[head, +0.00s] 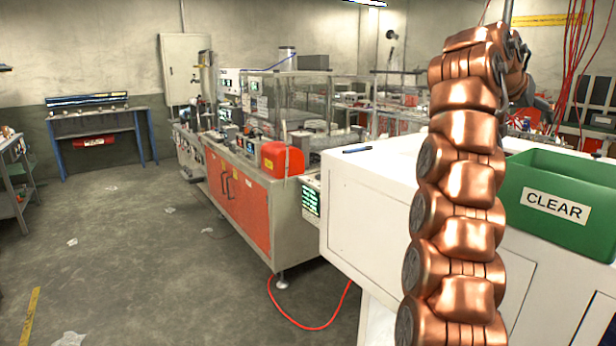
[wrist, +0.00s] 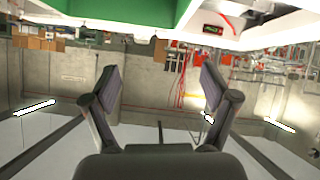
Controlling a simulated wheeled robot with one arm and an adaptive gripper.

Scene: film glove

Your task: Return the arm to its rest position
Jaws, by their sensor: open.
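My copper-coloured, segmented arm (head: 462,200) rises in the right of the head view, in front of a white cabinet, and bends over at the top. My gripper is mostly hidden behind the arm there. In the wrist view my gripper (wrist: 160,88) is open, its two dark fingers wide apart with nothing between them. That view looks upside down, with ceiling lights low in the picture. A green bin labelled CLEAR (head: 546,170) stands on the cabinet, right of the arm. A green surface, seemingly the bin (wrist: 130,12), shows along the top of the wrist view, apart from the fingers.
The white cabinet top (head: 390,165) holds a dark pen (head: 357,149) left of the arm. A long machine with red doors (head: 236,200) stands left of it. A red cable (head: 300,322) lies on the floor. The floor at left (head: 130,250) is mostly open, with scattered scraps.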

